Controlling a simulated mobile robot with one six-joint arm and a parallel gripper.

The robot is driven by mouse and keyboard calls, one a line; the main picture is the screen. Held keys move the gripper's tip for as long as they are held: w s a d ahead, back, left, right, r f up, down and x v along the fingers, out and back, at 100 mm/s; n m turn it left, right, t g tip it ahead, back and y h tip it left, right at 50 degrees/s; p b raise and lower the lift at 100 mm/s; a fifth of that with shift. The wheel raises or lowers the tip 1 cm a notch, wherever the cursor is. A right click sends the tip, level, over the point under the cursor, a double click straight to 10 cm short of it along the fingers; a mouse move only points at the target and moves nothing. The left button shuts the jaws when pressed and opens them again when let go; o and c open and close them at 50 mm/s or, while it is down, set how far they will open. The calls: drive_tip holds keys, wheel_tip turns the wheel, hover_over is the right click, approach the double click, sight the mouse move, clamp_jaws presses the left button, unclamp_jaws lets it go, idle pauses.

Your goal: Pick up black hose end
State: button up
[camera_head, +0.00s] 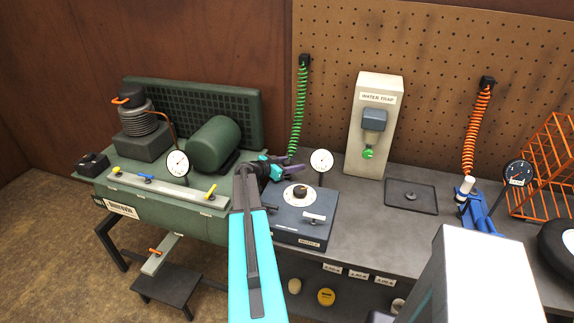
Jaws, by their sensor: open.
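My gripper (293,164) is open, with dark purple fingers, at the lower end of the green coiled hose (297,110). The hose hangs from a black wall fitting (304,60) on the pegboard. Its lower end runs down behind or beside my fingers, and I cannot make out a black hose end there. I cannot tell whether the fingers touch the hose. An orange coiled hose (475,130) hangs farther right from a second black fitting (488,83). Its lower end meets a white and blue tool (470,200).
A green compressor (214,145) stands left. A grey regulator box (298,215) with a dial gauge (321,160) is just below my gripper. The water trap panel (374,125) and a dark tray (411,195) are to the right. An orange rack (550,170) stands far right.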

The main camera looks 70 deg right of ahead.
idle(0.5)
clamp_jaws()
drive_tip(key=shift+r, duration=0.1)
wheel_tip(320, 180, up, 10)
drive_tip(key=b, duration=0.3)
drive_tip(key=shift+b, duration=0.4)
idle(0.8)
